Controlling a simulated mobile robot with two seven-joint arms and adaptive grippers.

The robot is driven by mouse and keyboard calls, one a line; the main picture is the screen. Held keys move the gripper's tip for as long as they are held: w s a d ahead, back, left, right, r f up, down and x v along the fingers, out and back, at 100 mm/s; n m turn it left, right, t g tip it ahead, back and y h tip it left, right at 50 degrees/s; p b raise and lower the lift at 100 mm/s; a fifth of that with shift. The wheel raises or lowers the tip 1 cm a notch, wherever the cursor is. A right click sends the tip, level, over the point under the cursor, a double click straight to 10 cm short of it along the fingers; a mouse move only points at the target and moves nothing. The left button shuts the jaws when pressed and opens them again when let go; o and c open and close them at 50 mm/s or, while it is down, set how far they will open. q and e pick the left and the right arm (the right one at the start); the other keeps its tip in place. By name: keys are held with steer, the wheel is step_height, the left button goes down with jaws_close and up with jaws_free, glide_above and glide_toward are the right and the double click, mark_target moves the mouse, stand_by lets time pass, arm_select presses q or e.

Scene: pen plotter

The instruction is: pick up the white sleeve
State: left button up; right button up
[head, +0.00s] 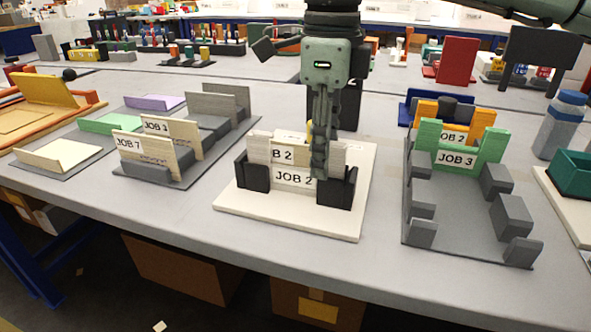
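A pale off-white sleeve (265,172) with JOB 2 labels stands upright between black brackets (253,172) on a cream base plate (290,215) in the middle of the table. It is the whitest sleeve-like piece that I see. My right gripper (319,170) comes down from above, fingers pointing down, and overlaps the sleeve's right part in the head view. I see its fingers edge-on, one behind the other, so their gap and any contact with the sleeve are hidden. My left gripper is not in view.
To the left stand beige labelled pieces (130,146). A black upright block (348,106) is behind my gripper. The front table strip is clear.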

steer(key=shift+c, duration=0.2)
jaws_close()
steer(key=shift+r, duration=0.1)
